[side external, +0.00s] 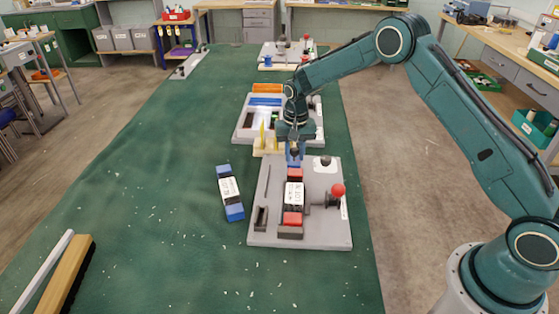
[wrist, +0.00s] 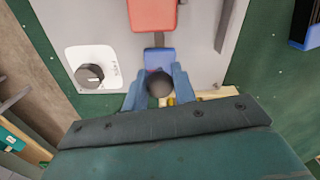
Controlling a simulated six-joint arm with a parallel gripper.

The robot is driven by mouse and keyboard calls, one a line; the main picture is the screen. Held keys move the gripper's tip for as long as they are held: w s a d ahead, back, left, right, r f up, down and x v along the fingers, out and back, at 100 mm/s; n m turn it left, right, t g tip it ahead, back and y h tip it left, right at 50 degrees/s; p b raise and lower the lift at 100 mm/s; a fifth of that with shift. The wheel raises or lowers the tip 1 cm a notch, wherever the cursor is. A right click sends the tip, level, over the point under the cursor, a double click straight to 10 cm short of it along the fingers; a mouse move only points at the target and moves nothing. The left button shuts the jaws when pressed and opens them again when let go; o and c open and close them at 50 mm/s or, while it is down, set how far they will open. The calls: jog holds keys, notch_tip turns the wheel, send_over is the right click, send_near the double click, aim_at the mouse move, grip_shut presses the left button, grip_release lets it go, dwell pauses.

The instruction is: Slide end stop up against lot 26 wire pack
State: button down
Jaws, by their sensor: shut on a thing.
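A wire pack with red ends and a white label (side external: 293,194) sits in the fixture on the grey plate (side external: 325,232); its lot number is too small to read. Its near red end shows in the wrist view (wrist: 153,14). The end stop, a blue block (wrist: 160,58) with a black ball knob (wrist: 159,82), stands on a narrow rail. A short gap with bare rail separates it from the red end. My gripper (wrist: 158,88) is shut on the end stop at the knob. In the side view my gripper (side external: 294,155) is at the plate's far edge, partly hiding the stop.
A blue-ended pack (side external: 230,193) lies on the green mat left of the plate. A red ball handle (side external: 338,190) stands right of the fixture. A black dial (wrist: 90,75) is on the plate. Another grey board (side external: 240,133) stands behind my gripper.

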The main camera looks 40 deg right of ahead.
jog(key=c, duration=1.2)
grip_release()
notch_tip(320, 180, up, 14)
jog(key=shift+f, duration=0.1)
jog(key=shift+w+f, duration=0.1)
jog(key=shift+f, duration=0.1)
jog(key=c, duration=0.8)
jog(key=shift+w+f+m, duration=0.15)
jog(key=shift+f+m, duration=0.15)
jog(key=shift+m, duration=0.1)
grip_shut()
jog(key=shift+w+d+f+m+t+h, duration=0.35)
jog(key=shift+d+f+m+t+h, duration=0.15)
jog(key=shift+d+f+m+h, duration=0.3)
jog(key=shift+w+d+f+m+t+h, duration=0.35)
jog(key=shift+d+m+t+h, duration=0.25)
jog(key=shift+m, duration=0.4)
